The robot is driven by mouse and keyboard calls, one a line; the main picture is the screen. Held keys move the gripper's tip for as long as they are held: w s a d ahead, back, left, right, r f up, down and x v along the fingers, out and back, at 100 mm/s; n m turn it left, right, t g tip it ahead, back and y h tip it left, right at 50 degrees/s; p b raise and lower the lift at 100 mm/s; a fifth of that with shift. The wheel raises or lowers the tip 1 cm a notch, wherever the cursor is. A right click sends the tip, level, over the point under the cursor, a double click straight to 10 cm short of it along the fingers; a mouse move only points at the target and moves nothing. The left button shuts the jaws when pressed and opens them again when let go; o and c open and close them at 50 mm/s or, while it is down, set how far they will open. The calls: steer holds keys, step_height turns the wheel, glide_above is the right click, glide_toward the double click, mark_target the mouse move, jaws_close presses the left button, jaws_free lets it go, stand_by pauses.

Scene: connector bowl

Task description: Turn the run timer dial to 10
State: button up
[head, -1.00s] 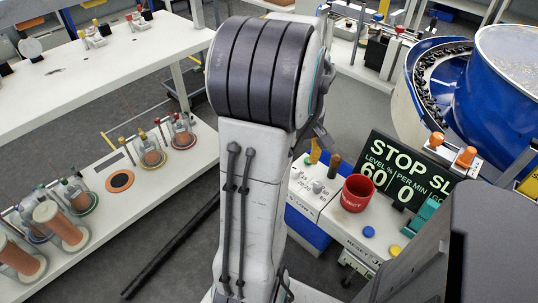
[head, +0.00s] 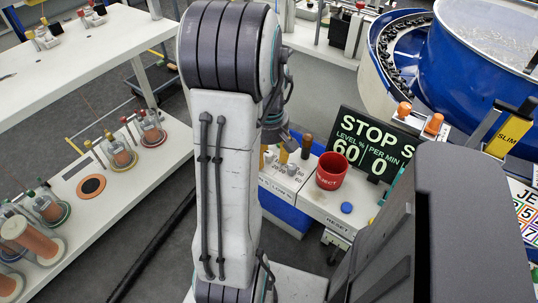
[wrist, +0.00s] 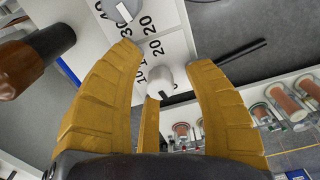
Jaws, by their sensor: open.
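A white round dial knob (wrist: 160,80) stands on a white panel with 10 and 20 printed beside it in the wrist view. My gripper (wrist: 162,58) has thick yellow fingers, open around this knob, with visible gaps on the left and right. A second dial (wrist: 122,8), grey-white with a pointer bar, sits at the top edge, with 20, 30 and 40 near it. No name label is readable here, so I cannot tell which is the run timer. In the head view the dials on the white control box (head: 322,208) are small and partly behind my arm.
A brown-handled post (wrist: 35,60) stands close left of my fingers. A red cup (head: 332,172) and a blue button (head: 347,208) sit on the box, before a display (head: 368,145) reading STOP, 60 and 0. A blue bowl feeder (head: 470,80) stands behind right.

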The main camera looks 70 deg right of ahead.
steer(key=shift+o, duration=0.3)
jaws_close()
stand_by(0.5)
steer(key=m, duration=0.5)
steer(key=shift+a, duration=0.1)
steer(key=m, duration=0.4)
steer(key=shift+f+m+b, duration=0.1)
steer(key=shift+m+b, duration=0.2)
steer(key=shift+b, duration=0.05)
steer(key=m, duration=0.5)
steer(key=shift+m, duration=2.5)
